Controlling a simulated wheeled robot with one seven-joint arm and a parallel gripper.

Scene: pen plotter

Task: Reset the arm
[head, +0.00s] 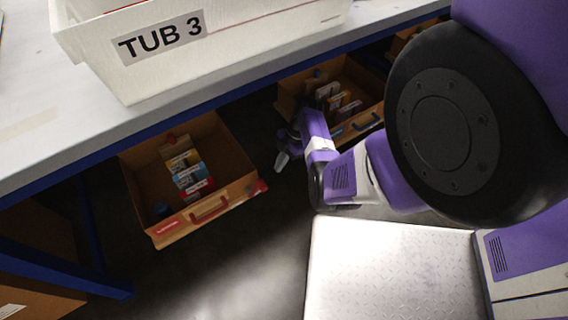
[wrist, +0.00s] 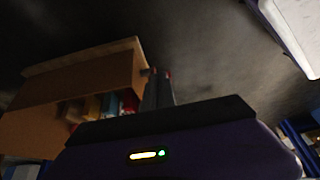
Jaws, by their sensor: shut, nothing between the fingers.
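My gripper (head: 281,158) hangs in the head view at the end of my purple and white arm, between two open cardboard boxes under the table. Its fingers point down and hold nothing. In the wrist view the two grey fingers (wrist: 157,88) stand close together, shut, with red marks at their tips. A box with colourful contents lies to the left of them in that view. My arm is bent and reaches toward the table's edge.
A white tub marked TUB 3 (head: 200,45) stands on the grey table (head: 60,110). Under it are a left cardboard box (head: 225,150) and a right cardboard box (head: 365,78), both with packages inside. A blue table leg (head: 85,235) stands at left. Dark floor lies between the boxes.

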